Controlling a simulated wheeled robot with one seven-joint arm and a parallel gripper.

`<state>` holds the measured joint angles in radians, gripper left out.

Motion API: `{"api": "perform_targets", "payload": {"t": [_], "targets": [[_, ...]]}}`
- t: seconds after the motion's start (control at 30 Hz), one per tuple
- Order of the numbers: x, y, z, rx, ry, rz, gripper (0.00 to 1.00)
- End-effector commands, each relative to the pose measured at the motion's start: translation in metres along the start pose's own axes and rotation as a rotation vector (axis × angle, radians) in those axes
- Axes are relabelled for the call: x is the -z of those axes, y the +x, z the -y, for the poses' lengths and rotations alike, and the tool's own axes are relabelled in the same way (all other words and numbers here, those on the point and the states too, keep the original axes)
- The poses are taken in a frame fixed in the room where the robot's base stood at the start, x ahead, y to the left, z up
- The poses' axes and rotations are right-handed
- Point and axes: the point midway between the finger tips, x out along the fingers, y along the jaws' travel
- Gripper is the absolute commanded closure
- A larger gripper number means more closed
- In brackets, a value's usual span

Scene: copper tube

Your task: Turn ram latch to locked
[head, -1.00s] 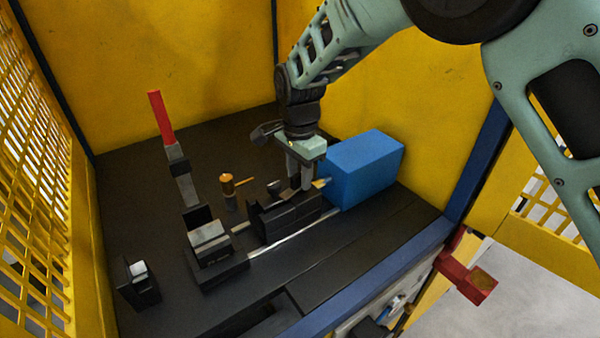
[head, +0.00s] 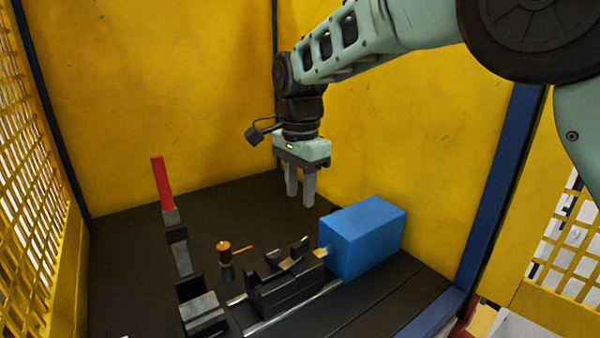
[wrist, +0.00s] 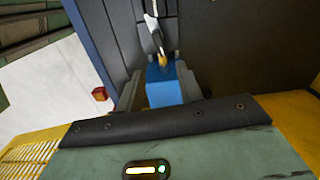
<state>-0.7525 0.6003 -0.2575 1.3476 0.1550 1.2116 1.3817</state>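A small latch-like part with an orange-brown round head and a thin lever (head: 224,248) stands on a dark post in the head view. Its lever points right. I cannot tell for sure that this is the ram latch, nor whether it is locked. The blue ram block (head: 362,236) sits to the right, with a brass-coloured tip on its left side; it also shows in the wrist view (wrist: 163,88). My gripper (head: 301,192) hangs fingers-down above and to the left of the blue block. Its fingers are apart with nothing between them, touching nothing.
A black clamp fixture (head: 285,285) lies between the blue block and a grey-topped block (head: 202,312). A red-handled lever (head: 162,183) stands upright at the left. Yellow walls (head: 180,90) enclose the back and sides. The air around my gripper is clear.

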Motion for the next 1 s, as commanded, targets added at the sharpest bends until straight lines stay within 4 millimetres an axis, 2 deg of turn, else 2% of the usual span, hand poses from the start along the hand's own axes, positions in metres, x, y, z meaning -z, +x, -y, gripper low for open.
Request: {"api": "perform_targets", "payload": {"t": [0.1, 0.3, 0.63, 0.77, 0.87, 1.0], "targets": [[0.000, -0.021, 0.000, 0.003, 0.001, 0.000, 0.64], [0.000, -0.041, 0.000, 0.001, 0.000, 0.001, 0.64], [0.000, -0.044, 0.000, -0.001, 0.000, 0.001, 0.64], [0.004, -0.041, 0.000, 0.007, 0.006, -0.008, 1.00], [0.017, -0.029, 0.002, 0.035, 0.024, -0.037, 1.00], [0.052, 0.001, 0.002, 0.124, 0.055, -0.118, 1.00]]}}
